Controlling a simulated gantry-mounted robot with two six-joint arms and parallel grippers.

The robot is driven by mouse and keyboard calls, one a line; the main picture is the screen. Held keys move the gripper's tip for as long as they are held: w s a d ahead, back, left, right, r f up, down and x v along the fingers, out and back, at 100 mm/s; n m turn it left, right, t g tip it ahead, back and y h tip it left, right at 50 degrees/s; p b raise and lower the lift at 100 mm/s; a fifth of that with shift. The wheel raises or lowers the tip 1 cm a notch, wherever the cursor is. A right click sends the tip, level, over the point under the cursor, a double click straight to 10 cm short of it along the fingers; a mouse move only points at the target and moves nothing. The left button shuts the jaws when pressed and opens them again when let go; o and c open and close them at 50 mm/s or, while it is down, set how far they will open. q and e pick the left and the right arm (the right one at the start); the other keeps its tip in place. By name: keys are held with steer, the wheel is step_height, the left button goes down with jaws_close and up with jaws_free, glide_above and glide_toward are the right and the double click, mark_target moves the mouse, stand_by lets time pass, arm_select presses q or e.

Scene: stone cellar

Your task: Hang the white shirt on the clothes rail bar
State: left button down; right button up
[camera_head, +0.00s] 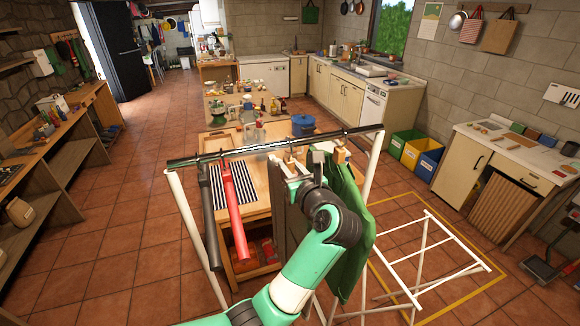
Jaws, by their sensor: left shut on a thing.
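The clothes rail bar (222,154) is a dark rod running across the middle on white legs. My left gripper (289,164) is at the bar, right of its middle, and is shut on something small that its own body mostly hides. A grey-brown garment (283,225) hangs directly below the gripper, partly behind my arm. I cannot make out a clearly white shirt. A red garment (235,208) and a dark grey garment (208,215) hang edge-on to the left. A green garment (352,240) hangs close on the right, partly covered by my arm. My right gripper is not in view.
A wooden table (260,205) with a striped cloth (227,184) stands behind the rail. A white drying rack (425,265) stands on the floor at right inside a yellow outline. The bar between the red garment and my gripper looks clear.

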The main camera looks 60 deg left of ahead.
arm_select(q)
steer(key=c, duration=0.6)
jaws_free()
steer(key=d, duration=0.3)
steer(key=d+r+b, duration=0.1)
steer(key=d, duration=0.3)
steer(key=s+d, duration=0.1)
steer(key=d, duration=0.3)
steer(key=shift+s+d+r, duration=0.1)
steer(key=shift+d+r, duration=0.1)
steer(key=shift+r, duration=0.2)
